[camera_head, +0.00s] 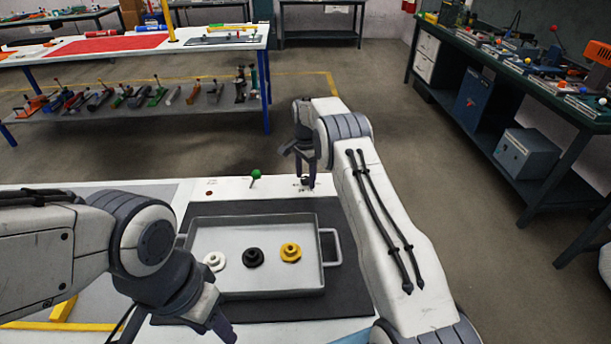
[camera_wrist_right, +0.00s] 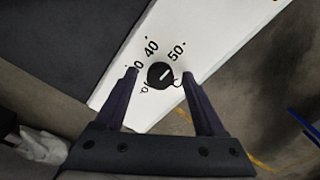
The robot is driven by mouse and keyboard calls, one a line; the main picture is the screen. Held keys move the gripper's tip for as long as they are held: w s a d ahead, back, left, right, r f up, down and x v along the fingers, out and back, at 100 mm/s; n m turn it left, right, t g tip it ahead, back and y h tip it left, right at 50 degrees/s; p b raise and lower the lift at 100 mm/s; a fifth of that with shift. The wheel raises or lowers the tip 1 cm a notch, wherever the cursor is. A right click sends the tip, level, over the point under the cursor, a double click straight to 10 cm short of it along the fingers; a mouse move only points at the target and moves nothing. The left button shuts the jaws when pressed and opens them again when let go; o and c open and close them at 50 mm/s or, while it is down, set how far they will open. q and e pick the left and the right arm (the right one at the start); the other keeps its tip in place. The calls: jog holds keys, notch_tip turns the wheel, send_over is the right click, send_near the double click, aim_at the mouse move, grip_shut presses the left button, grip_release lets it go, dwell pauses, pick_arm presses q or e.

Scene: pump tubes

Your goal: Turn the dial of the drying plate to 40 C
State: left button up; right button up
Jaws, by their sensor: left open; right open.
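The drying plate (camera_head: 345,222) is a dark slab with a white panel (camera_head: 225,187) along its far edge. In the right wrist view its black round dial (camera_wrist_right: 161,75) sits on the white panel with 40 and 50 printed around it and another number partly hidden by a finger. The dial's white line slants up and right, toward the 50 side. My right gripper (camera_wrist_right: 162,90) is open, its two fingers on either side of the dial; I cannot tell whether they touch it. My left gripper (camera_head: 208,315) is open and empty over the near left of the plate.
A grey tray (camera_head: 210,222) on the plate holds a white part (camera_head: 215,261), a black part (camera_head: 253,257) and a yellow part (camera_head: 290,252). A green-knobbed lever (camera_head: 256,175) stands on the panel left of the dial. Benches with tools stand behind and right.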

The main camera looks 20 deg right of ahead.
jog(key=shift+c, duration=0.4)
grip_shut()
jog(key=shift+n, duration=0.3)
jog(key=n+p, duration=0.1)
jog(key=n, duration=0.4)
jog(key=shift+n, duration=0.3)
jog(key=n, duration=0.5)
jog(key=shift+n, duration=0.4)
jog(key=shift+o, duration=0.4)
grip_release()
